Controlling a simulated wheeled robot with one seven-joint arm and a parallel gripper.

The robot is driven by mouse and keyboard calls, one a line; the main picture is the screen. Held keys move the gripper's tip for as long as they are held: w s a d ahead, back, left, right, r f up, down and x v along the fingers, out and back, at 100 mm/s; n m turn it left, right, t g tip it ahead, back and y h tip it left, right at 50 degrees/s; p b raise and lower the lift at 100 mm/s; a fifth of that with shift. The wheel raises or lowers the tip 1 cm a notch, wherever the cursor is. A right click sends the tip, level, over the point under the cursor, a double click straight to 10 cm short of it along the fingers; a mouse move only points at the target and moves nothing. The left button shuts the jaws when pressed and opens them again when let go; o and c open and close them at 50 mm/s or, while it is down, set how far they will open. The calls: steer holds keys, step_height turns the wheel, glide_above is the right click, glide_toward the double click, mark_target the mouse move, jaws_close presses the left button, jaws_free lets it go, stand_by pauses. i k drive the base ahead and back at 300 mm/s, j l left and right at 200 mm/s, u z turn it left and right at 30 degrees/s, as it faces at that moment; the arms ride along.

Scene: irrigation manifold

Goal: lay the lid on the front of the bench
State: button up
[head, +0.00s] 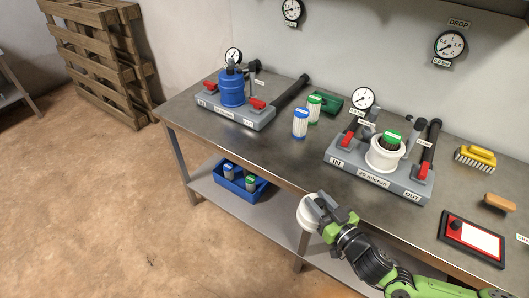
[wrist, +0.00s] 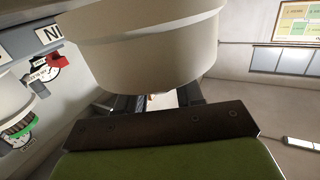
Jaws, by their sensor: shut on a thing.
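The lid (head: 306,213) is a white round cap. My gripper (head: 322,208) is shut on it and holds it by the front edge of the bench (head: 272,160), in the head view. In the wrist view the lid (wrist: 145,45) fills the upper middle as a large cream cylinder and hides most of the fingertips. I cannot tell its exact height against the bench top. The white filter housing (head: 384,158) on the "20 micron" manifold (head: 372,182) stands open, with a green-topped cartridge (head: 391,138) inside.
A second manifold (head: 236,114) with a blue housing (head: 231,88) stands at the left. The front left-middle bench top is clear.

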mark_target(335, 185)
steer(key=i+j+z, duration=0.15)
steer(key=j, duration=0.2)
steer(key=i+j+z, duration=0.15)
steer(key=j, duration=0.25)
steer(key=i+j+z, duration=0.15)
steer(key=j, duration=0.2)
steer(key=i+j+z, duration=0.15)
steer(key=j, duration=0.3)
